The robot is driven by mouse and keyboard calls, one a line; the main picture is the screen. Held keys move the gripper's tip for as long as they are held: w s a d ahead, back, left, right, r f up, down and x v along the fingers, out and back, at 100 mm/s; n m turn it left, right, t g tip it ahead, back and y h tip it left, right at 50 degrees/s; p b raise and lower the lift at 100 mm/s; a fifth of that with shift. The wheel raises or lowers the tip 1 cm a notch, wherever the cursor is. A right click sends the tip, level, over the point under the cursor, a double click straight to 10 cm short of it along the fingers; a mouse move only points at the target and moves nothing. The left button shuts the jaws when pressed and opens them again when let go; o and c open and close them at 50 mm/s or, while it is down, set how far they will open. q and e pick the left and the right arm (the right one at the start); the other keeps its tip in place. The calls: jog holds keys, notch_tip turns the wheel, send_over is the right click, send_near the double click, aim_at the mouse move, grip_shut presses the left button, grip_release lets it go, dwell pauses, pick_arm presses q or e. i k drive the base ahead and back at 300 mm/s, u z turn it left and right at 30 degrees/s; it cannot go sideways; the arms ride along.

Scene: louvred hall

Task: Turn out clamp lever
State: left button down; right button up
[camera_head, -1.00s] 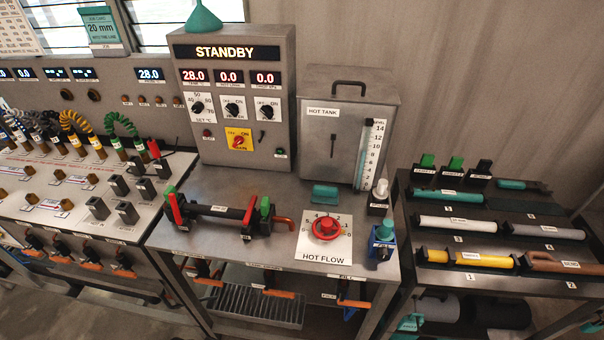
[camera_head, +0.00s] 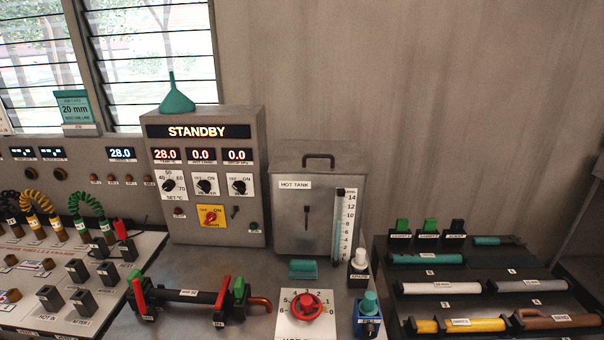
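A dark tube (camera_head: 185,296) lies across two black clamp stands on the steel bench. A red clamp lever (camera_head: 139,296) is at its left end, with a green block (camera_head: 134,275) beside it. A second red clamp lever (camera_head: 222,294) is at its right end, next to another green block (camera_head: 239,287). Both levers look raised and tilted across the tube. A copper-coloured bent pipe (camera_head: 260,303) sticks out to the right of the right clamp. Neither of my grippers is in view.
A red valve wheel (camera_head: 306,307) and a blue fitting with a teal knob (camera_head: 368,308) stand right of the tube. The STANDBY control box (camera_head: 205,165) and hot tank (camera_head: 319,215) rise behind. A rack of tubes (camera_head: 480,285) is at the right.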

aim_at(143, 308)
jog(key=u, duration=3.15)
jog(key=i, duration=1.6)
jog(key=z, duration=3.1)
